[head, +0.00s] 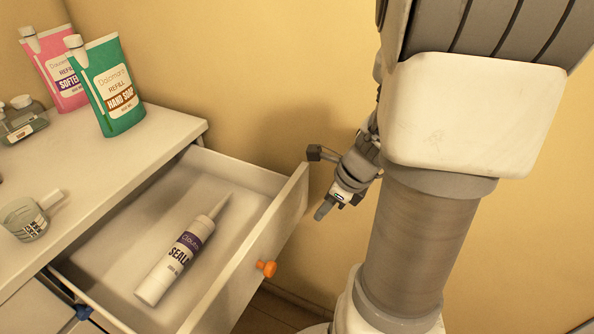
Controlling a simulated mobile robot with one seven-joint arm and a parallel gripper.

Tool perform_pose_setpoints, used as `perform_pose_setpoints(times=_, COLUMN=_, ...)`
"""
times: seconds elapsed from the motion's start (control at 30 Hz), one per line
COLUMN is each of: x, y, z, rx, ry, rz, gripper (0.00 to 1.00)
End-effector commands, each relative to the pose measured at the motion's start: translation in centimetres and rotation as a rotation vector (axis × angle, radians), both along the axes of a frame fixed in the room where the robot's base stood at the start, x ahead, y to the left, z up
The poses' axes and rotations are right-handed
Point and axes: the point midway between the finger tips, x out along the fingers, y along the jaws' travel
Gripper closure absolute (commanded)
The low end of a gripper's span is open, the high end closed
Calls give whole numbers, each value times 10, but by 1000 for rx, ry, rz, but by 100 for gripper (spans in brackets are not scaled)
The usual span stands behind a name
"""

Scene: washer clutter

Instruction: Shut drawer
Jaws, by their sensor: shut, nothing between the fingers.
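The white drawer (262,247) stands pulled well out of the white cabinet (165,128). It has a round orange knob (267,268) on its front. A white sealant tube (176,260) with a purple band and a pointed nozzle lies inside the drawer, on its floor. My gripper (323,209) is to the right of the drawer front, near its far end. It points down and left, is shut and holds nothing. It appears apart from the drawer. Part of my arm hides behind its own upper links.
On the cabinet top stand a green hand soap refill pouch (107,88), a pink softener pouch (57,72) and small bottles (22,118). A blue knob (83,312) shows below. A yellow wall is behind.

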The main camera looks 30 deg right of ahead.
Motion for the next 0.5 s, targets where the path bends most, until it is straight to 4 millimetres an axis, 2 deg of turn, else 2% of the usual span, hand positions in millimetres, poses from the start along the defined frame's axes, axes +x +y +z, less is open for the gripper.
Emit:
perform_pose_setpoints(times=0.03, x=3, y=3, z=-14, rx=1, ry=2, rz=1, gripper=100)
perform_pose_setpoints(times=0.23, x=27, y=18, z=-8, rx=-1, ry=-1, rz=4, gripper=100)
perform_pose_setpoints(times=0.5, x=36, y=24, z=-6, rx=-1, ry=-1, rz=1, gripper=100)
